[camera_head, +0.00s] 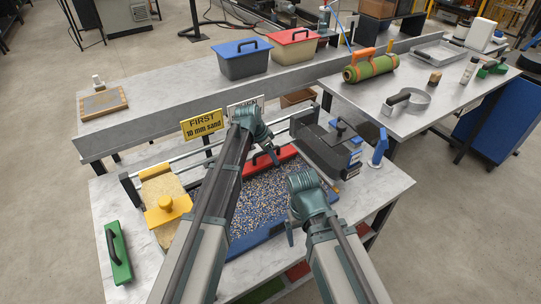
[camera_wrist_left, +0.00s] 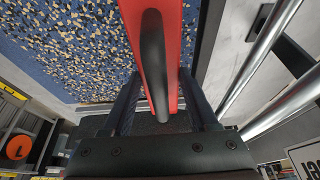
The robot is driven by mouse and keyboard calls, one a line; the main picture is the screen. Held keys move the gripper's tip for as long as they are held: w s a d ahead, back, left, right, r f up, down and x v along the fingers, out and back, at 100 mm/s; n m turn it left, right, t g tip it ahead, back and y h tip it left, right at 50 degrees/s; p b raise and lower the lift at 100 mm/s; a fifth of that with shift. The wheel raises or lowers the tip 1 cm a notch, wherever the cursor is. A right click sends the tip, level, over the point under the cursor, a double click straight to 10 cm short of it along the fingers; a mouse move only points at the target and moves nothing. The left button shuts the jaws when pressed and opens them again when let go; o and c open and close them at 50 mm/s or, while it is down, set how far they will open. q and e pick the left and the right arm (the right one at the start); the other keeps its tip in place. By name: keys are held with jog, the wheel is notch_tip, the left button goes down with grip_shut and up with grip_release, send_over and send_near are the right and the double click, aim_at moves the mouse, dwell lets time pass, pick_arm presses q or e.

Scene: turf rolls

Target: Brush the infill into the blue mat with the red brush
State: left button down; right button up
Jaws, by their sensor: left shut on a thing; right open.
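The blue mat (camera_head: 258,241) lies on the near table, covered with speckled tan and dark infill (camera_head: 262,200). The red brush (camera_head: 284,153), with a black handle, is at the mat's far edge. My left gripper (camera_head: 270,147) is shut on the red brush. In the left wrist view the brush (camera_wrist_left: 172,30) and its black handle (camera_wrist_left: 154,60) rise between the fingers, beside the speckled mat (camera_wrist_left: 70,45). Whether its bristles touch the infill is hidden. My right gripper (camera_head: 290,228) is open and empty, above the mat's right part.
A dark grey machine (camera_head: 322,148) stands right of the mat, beside a blue tool (camera_head: 379,148).

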pick_arm(q)
jog(key=shift+r+p, duration=2.25)
jog(key=shift+r, duration=0.35)
